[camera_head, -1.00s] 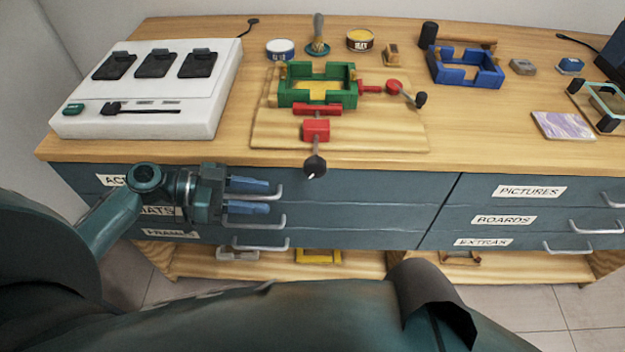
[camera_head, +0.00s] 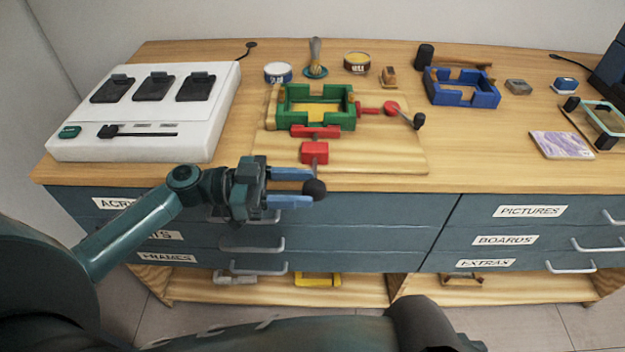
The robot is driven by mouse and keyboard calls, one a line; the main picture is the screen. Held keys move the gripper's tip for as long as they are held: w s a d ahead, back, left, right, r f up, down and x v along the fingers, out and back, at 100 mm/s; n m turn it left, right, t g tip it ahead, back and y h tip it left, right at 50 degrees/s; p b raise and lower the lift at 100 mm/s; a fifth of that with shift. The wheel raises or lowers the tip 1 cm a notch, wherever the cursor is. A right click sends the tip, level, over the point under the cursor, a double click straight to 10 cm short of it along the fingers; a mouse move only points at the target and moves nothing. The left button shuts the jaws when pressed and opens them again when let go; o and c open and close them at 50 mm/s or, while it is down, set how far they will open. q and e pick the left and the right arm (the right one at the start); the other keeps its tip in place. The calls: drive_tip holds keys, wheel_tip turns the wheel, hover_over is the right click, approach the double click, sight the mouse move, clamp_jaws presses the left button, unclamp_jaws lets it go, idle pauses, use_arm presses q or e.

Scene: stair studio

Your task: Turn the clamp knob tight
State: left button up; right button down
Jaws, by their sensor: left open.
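The clamp holds a green frame (camera_head: 348,119) on a wooden board (camera_head: 400,158) on the bench. A red clamp block (camera_head: 315,152) faces the front edge, and its black knob (camera_head: 315,190) hangs just past that edge. A second red screw (camera_head: 391,108) with a black knob (camera_head: 419,120) stands on the frame's right side. My left gripper (camera_head: 300,188) is open, with its blue fingers pointing right at the front black knob. The fingertips overlap the knob in the picture; I cannot tell whether they touch it. My right gripper is not in view.
A white pedal-like panel (camera_head: 210,125) stands at the left of the bench. A blue frame (camera_head: 487,97), a mallet (camera_head: 425,57), tins and a purple tile (camera_head: 560,146) lie behind and to the right. Drawer handles (camera_head: 252,246) stick out below my left gripper.

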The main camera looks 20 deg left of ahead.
use_arm(q)
drive_tip(key=shift+x, duration=1.4)
drive_tip(key=shift+c, duration=0.2)
drive_tip(key=shift+d+f+p, duration=0.1)
drive_tip(key=shift+p, duration=0.2)
drive_tip(key=c, duration=0.7)
